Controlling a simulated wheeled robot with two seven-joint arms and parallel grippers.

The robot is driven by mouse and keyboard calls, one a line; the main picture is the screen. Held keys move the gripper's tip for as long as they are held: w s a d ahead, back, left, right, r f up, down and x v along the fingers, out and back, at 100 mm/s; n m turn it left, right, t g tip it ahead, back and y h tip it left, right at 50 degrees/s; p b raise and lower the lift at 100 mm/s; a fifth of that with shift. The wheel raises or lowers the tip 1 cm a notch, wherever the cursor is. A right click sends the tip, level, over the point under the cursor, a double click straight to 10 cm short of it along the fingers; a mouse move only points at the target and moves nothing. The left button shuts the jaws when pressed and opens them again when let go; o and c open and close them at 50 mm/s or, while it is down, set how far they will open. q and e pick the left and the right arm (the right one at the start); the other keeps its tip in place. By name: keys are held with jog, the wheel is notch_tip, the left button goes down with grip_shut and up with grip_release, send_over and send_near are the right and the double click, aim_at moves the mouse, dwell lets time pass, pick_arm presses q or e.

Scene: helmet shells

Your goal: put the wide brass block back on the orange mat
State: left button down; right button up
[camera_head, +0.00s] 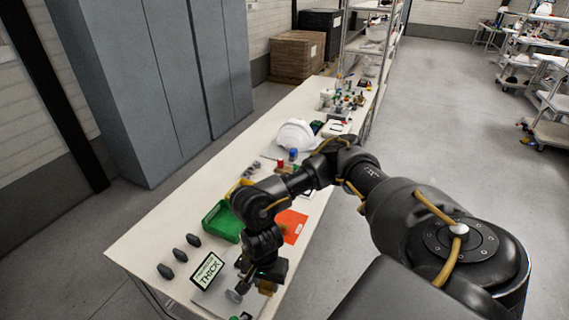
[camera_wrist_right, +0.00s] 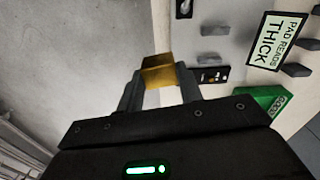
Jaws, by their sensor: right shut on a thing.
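The brass block (camera_wrist_right: 158,70) is between the two fingers of my right gripper (camera_wrist_right: 158,84) in the right wrist view. The fingers are shut on it. In the head view, the right gripper (camera_head: 262,284) is low at the near end of the table, by its right edge, and the brass block (camera_head: 266,288) shows partly at its fingers. The orange mat (camera_head: 293,226) lies flat on the table beyond the gripper, partly hidden by my right arm. My left gripper is not in view.
A green tray (camera_head: 221,221) stands left of the mat. A sign reading "PAD READS THICK" (camera_head: 208,270) stands left of the gripper. Several dark grey pads (camera_head: 180,255) lie along the left edge. A white helmet shell (camera_head: 295,136) is farther back on the table (camera_head: 150,238).

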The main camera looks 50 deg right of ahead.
jog(key=w+a+r+n+b, duration=0.1)
jog(key=a+r+n+b, duration=0.3)
jog(key=n+b, duration=0.7)
jog(key=shift+w+a+r+n, duration=0.3)
jog(key=shift+a+r+n, duration=0.1)
jog(key=shift+n, duration=0.3)
